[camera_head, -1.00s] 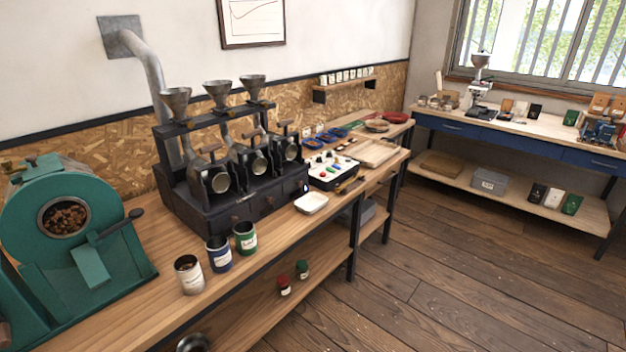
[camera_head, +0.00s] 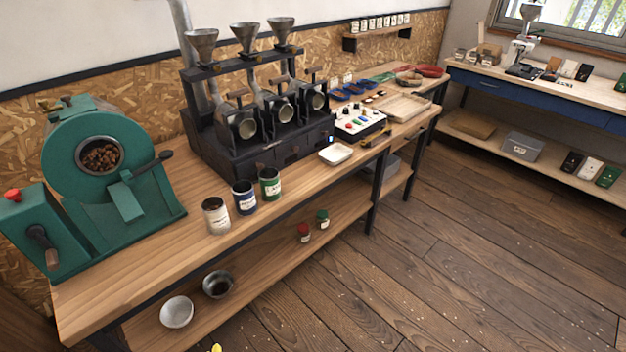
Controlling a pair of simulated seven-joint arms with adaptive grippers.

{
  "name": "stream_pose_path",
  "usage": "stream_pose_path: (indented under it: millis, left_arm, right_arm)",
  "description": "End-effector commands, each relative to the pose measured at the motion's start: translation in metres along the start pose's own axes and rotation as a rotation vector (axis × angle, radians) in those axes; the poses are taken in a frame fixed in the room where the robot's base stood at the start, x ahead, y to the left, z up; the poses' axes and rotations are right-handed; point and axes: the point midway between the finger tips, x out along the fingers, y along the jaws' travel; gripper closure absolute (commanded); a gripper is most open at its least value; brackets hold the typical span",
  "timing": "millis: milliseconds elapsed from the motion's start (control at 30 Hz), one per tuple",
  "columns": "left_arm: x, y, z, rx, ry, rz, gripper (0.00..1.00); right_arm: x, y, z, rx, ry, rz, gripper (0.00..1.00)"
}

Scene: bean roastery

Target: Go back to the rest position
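Neither of my grippers is in the head view, and no part of my arms shows clearly. The wooden workbench (camera_head: 180,245) runs from the lower left to the upper right. On it stand a green roaster (camera_head: 115,165) with beans behind its round window, and a black sample roaster (camera_head: 255,150) with three metal funnels on top. A white can (camera_head: 216,216), a blue can (camera_head: 245,198) and a green can (camera_head: 270,185) stand upright in a row in front of the sample roaster. A white tray (camera_head: 336,154) lies to their right.
The lower shelf (camera_head: 250,262) holds a white bowl (camera_head: 177,312), a dark bowl (camera_head: 217,284) and two small jars, one red-lidded (camera_head: 304,232) and one green-lidded (camera_head: 322,218). A blue-fronted side table (camera_head: 540,92) stands at the upper right. The wooden floor (camera_head: 450,260) between is clear.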

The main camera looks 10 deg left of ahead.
Motion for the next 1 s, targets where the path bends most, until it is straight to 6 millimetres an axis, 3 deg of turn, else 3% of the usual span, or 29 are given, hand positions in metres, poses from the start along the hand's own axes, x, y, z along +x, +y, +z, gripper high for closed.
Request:
stream_pose_path:
  millis: [33, 200, 500, 800, 1000]
  left_arm:
    - [0.02, 0.018, 0.007, -0.004, -0.01, 0.031, 0.17]
    - [0.075, 0.076, 0.034, -0.036, -0.029, 0.124, 0.17]
    - [0.144, 0.176, 0.103, -0.119, -0.082, 0.266, 0.17]
    - [0.172, 0.259, 0.189, -0.222, -0.159, 0.366, 0.17]
    - [0.172, 0.292, 0.236, -0.279, -0.204, 0.398, 0.17]
  right_arm:
    - [0.0, 0.0, 0.0, 0.0, 0.0, 0.0, 1.0]
    - [0.0, 0.0, 0.0, 0.0, 0.0, 0.0, 1.0]
    - [0.0, 0.0, 0.0, 0.0, 0.0, 0.0, 1.0]
    - [0.0, 0.0, 0.0, 0.0, 0.0, 0.0, 1.0]
    - [0.0, 0.0, 0.0, 0.0, 0.0, 0.0, 1.0]
